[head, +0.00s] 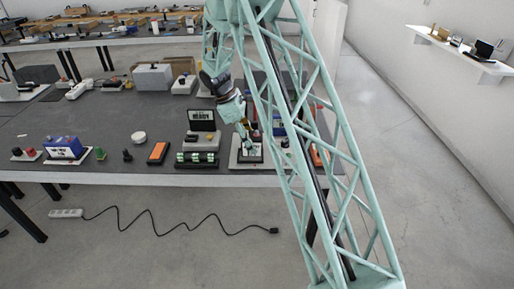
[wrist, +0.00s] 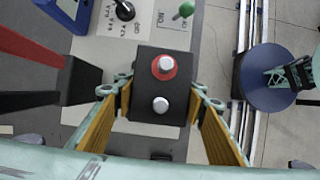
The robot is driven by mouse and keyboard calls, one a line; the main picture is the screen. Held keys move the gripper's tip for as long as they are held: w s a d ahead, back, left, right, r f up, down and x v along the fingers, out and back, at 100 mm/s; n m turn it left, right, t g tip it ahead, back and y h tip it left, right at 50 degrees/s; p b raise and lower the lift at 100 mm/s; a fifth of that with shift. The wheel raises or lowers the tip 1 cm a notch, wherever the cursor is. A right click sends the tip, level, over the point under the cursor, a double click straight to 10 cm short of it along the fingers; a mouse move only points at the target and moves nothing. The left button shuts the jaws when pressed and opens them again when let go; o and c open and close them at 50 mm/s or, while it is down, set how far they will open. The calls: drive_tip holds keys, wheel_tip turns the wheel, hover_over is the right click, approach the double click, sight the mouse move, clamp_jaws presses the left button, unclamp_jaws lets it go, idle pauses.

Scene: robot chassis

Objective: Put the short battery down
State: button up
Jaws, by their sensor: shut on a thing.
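The short battery is a dark block with two silver posts on top, one ringed in red. In the wrist view the battery (wrist: 147,90) sits between the yellow-padded fingers of my gripper (wrist: 158,107), which is shut on it. The posts face the camera. In the head view my gripper (head: 247,140) is low over a pale panel (head: 235,164) near the table's front edge, and the battery is mostly hidden. In the wrist view the panel (wrist: 108,52) carries a black knob and a green toggle. I cannot tell whether the battery touches the panel.
A rack of small green-and-white parts (head: 197,159) stands just left of the panel, with an orange-topped block (head: 158,153) beyond. A blue block (head: 64,148) is far left. A dark red-and-black object (wrist: 78,80) is close left in the wrist view. Mid-left tabletop is mostly clear.

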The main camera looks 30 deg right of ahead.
drive_tip(key=shift+w, duration=0.75)
drive_tip(key=shift+f, duration=0.1)
drive_tip(key=shift+f+b, duration=0.5)
drive_tip(key=shift+f, duration=1.15)
drive_tip(key=shift+f, duration=0.1)
drive_tip(key=o, duration=1.6)
drive_tip(key=shift+f, duration=0.1)
drive_tip(key=p+v, duration=0.2)
drive_tip(key=v, duration=1)
drive_tip(key=shift+s, duration=0.1)
drive_tip(key=shift+r, duration=0.25)
